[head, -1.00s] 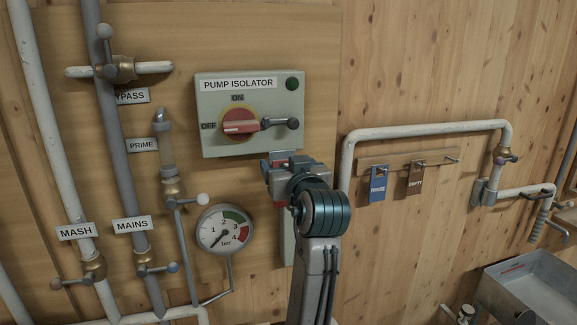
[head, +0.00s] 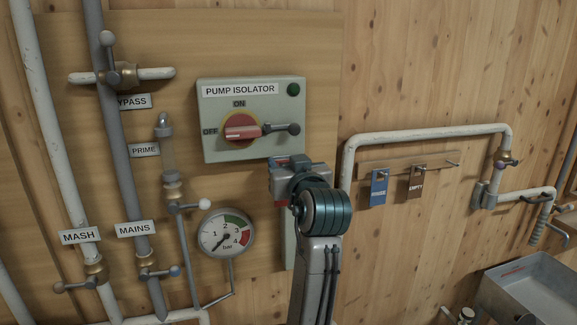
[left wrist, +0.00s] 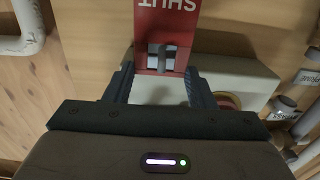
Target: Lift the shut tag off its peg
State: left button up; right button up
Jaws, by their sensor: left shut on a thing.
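The red shut tag (left wrist: 166,28) shows at the top of the left wrist view, its lettering upside down. A small grey piece shows at its near end; I cannot tell if this is a peg or a clip. My left gripper (left wrist: 159,88) is shut on the tag. In the head view my left gripper (head: 287,170) is just under the pump isolator box (head: 221,146) and hides most of the tag. I cannot tell whether the tag is still on its peg. My right gripper is not in view.
A blue rinse tag (head: 378,190) and a brown empty tag (head: 416,186) hang from a wooden rail (head: 398,166), with a bare peg (head: 453,164) at right. The isolator's lever (head: 284,129) sticks out above my gripper. A pressure gauge (head: 226,233) and pipes stand left.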

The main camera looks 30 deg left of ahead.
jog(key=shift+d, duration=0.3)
pick_arm(q)
jog(key=shift+s+d, duration=0.15)
jog(key=shift+v, duration=1.15)
jog(key=shift+b+v, duration=0.35)
jog(key=shift+v, duration=0.9)
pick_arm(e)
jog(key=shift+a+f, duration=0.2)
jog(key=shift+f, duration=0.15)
